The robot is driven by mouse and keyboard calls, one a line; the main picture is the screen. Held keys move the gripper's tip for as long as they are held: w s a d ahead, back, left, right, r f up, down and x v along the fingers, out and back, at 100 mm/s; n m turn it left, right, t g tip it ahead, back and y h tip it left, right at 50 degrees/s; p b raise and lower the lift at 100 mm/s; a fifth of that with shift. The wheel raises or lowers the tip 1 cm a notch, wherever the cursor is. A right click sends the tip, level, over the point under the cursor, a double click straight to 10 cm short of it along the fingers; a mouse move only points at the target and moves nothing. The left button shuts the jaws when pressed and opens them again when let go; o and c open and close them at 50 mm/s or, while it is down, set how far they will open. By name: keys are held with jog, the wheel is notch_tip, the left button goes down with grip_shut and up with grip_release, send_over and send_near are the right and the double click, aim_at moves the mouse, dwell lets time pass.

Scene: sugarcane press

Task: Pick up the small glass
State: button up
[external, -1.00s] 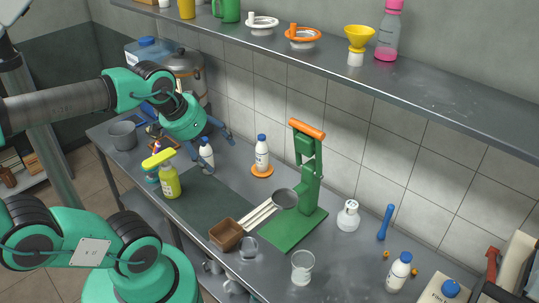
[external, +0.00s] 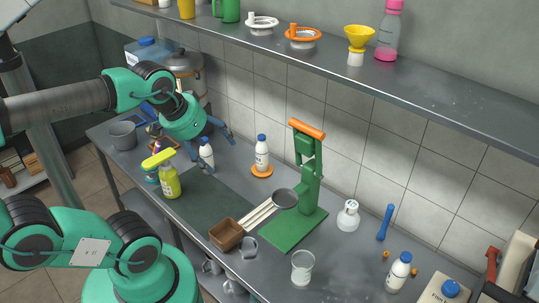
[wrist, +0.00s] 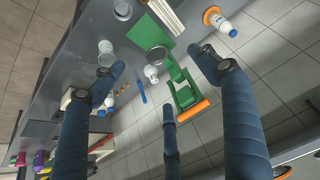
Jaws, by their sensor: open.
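A small clear glass (external: 249,248) sits at the front edge of the grey counter, just right of a brown wooden box; it also shows at the top of the wrist view (wrist: 122,9). A larger clear glass (external: 302,267) stands to its right, also in the wrist view (wrist: 106,53). My gripper (external: 216,150) is open and empty, with its blue fingers spread, above the counter's left part near a white bottle. It is well left of and behind both glasses. The wrist view shows the fingers (wrist: 163,75) apart with nothing between them.
The green press (external: 308,185) stands mid-counter, with a strainer (external: 285,199) and pale sticks by the box (external: 226,234). A yellow spray bottle (external: 170,182) stands near my gripper. A bottle on an orange base (external: 262,155) is behind. A shelf (external: 400,85) overhangs the counter.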

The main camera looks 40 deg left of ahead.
jog(key=w+d+f+m+g+p, duration=0.1)
jog(key=w+f+m+g, duration=0.1)
jog(key=w+f, duration=0.3)
jog(key=w+d+f+m+g, duration=0.1)
jog(key=w+d+f, duration=0.15)
jog(key=f, duration=0.55)
notch_tip(320, 180, down, 18)
jog(key=d+m+g+p, duration=0.1)
jog(key=d+m+g, duration=0.1)
jog(key=m+g, duration=0.1)
jog(key=shift+w+r+m+g+y, duration=0.25)
jog(key=shift+m+g+y, duration=0.15)
notch_tip(320, 180, down, 8)
jog(key=b, duration=0.1)
jog(key=shift+s+a+f, duration=0.25)
jog(key=shift+s, duration=0.2)
